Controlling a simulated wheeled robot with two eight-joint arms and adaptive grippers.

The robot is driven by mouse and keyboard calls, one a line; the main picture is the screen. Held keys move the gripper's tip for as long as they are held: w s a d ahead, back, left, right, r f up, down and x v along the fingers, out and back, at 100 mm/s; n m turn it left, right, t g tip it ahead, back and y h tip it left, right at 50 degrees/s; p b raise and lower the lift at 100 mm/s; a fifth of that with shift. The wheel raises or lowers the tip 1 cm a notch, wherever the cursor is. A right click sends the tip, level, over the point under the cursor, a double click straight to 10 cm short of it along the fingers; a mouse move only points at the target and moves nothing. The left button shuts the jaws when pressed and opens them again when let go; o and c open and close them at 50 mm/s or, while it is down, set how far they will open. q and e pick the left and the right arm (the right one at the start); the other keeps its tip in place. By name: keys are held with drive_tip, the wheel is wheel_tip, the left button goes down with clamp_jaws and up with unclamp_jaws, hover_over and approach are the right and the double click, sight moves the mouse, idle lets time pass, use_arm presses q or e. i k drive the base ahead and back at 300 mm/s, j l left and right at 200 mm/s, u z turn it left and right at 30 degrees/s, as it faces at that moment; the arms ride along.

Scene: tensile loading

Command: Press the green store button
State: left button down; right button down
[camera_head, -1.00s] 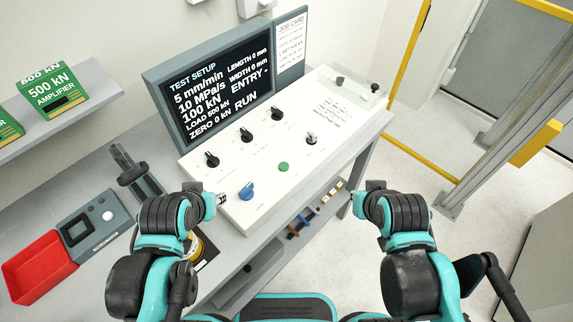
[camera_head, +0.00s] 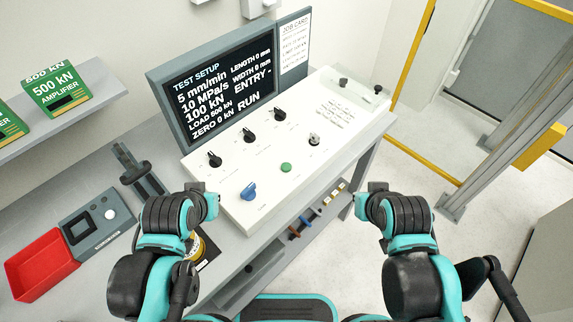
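The green button (camera_head: 286,167) is a small round cap on the sloped white control panel (camera_head: 325,112). It sits below the row of black knobs, between the blue knob (camera_head: 248,191) and a silver-topped switch (camera_head: 314,139). Nothing covers it. My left gripper (camera_head: 211,205) is at the panel's lower left edge, left of the blue knob and apart from the green button. My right gripper (camera_head: 361,197) is off the panel's right side, over the floor. The fingers of both are too hidden to tell open from shut.
A dark screen (camera_head: 220,85) reading TEST SETUP stands behind the panel. A red tray (camera_head: 40,265), a grey device (camera_head: 95,222) and a dark clamp-like fixture (camera_head: 138,170) are on the bench at left. A yellow-framed structure (camera_head: 410,55) stands at right. Space above the panel is clear.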

sight(285, 167)
drive_tip(key=i+l, duration=0.1)
drive_tip(key=l, duration=0.35)
drive_tip(key=i+l, duration=0.1)
drive_tip(key=l, duration=0.35)
drive_tip(key=i+l, duration=0.1)
drive_tip(key=l, duration=0.85)
drive_tip(key=i+u, duration=0.1)
drive_tip(key=u, duration=1.4)
drive_tip(key=k+l, duration=0.05)
